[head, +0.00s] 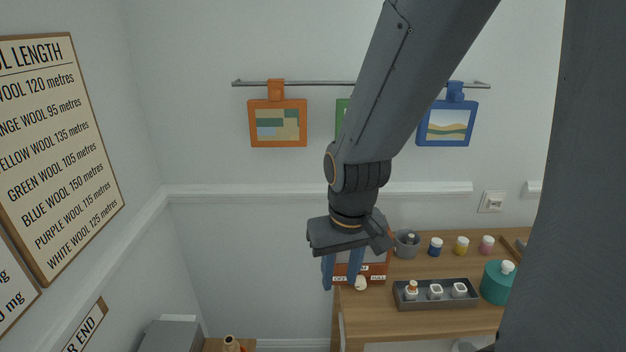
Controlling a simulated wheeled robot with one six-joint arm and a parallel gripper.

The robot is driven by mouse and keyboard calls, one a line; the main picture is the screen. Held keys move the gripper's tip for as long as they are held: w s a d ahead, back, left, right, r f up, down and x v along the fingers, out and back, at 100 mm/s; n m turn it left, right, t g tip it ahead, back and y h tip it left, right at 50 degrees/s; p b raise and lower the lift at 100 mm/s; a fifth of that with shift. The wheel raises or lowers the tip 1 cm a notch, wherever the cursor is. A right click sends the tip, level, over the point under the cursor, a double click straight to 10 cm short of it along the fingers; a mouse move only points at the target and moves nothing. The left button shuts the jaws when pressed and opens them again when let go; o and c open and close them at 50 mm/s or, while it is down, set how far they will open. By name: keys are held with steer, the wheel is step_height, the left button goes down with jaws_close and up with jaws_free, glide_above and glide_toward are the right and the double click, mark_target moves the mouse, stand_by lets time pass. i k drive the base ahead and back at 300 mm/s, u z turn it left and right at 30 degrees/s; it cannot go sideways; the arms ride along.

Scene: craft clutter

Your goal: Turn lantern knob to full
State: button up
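A red-brown box with small white labels (372,270), which appears to be the lantern, stands at the left end of the wooden table. One label at its left seems to read OFF and one at its right FULL. A cream knob (361,284) shows low on its front; its exact setting is too small to tell. My gripper (340,283) points down in front of the box and hides much of it. Its two blue fingers are apart, with nothing clearly between them. The right fingertip is close to the knob; I cannot tell whether they touch.
A dark tray (437,304) with small pots is right of the box. A grey cup (406,244), several paint jars (461,246) and a teal pot (495,284) stand behind and beside it. Framed pictures hang from a rail (310,84) on the wall above.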

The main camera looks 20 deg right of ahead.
mark_target(360, 284)
steer(key=k, duration=0.5)
steer(key=u, duration=0.95)
steer(key=k, duration=0.95)
steer(key=z, duration=0.95)
steer(key=i, duration=1)
steer(key=z, duration=0.05)
